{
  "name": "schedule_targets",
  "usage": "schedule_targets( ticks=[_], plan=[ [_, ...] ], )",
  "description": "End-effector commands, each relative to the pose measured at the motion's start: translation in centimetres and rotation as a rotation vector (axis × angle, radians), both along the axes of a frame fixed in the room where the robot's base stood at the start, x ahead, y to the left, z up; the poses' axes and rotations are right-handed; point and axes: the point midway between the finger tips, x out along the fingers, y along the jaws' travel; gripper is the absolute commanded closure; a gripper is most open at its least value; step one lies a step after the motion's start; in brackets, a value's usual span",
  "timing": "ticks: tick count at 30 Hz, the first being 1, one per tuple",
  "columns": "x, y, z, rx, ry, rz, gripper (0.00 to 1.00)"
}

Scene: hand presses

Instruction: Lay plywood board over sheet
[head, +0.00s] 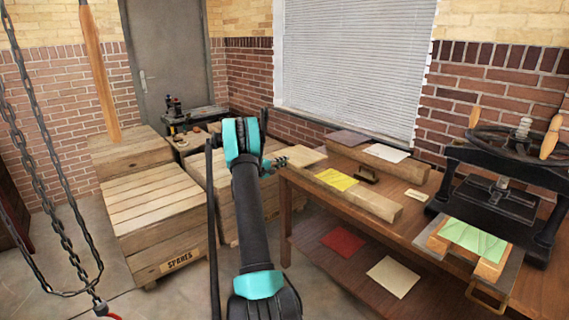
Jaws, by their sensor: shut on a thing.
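My gripper (283,161) is at the end of my raised arm, near the left end of the wooden bench. It is shut on a pale plywood board (307,156), seen at a slant beside the bench's back left corner. My arm hides part of the gripper. A green patterned sheet (474,241) lies on the press's pull-out bed at the right, between light wooden blocks. A yellow sheet (337,179) lies on a long wooden block on the bench. The gripper and board are well to the left of the green sheet.
The black hand press (505,180) has a wheel with wooden handles above its bed. The bench (425,235) also bears a white sheet (387,153) and a dark sheet (347,139). Red and cream sheets lie on its lower shelf. Wooden crates (152,205) and hanging chains (55,190) are at the left.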

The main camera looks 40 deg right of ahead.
Motion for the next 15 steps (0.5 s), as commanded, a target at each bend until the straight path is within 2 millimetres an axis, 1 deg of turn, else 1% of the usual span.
schedule_targets(
  ticks=[15],
  plan=[
    [-0.2, 3.0, 1.3, 0.000, 0.000, 0.001, 1.00]
  ],
)
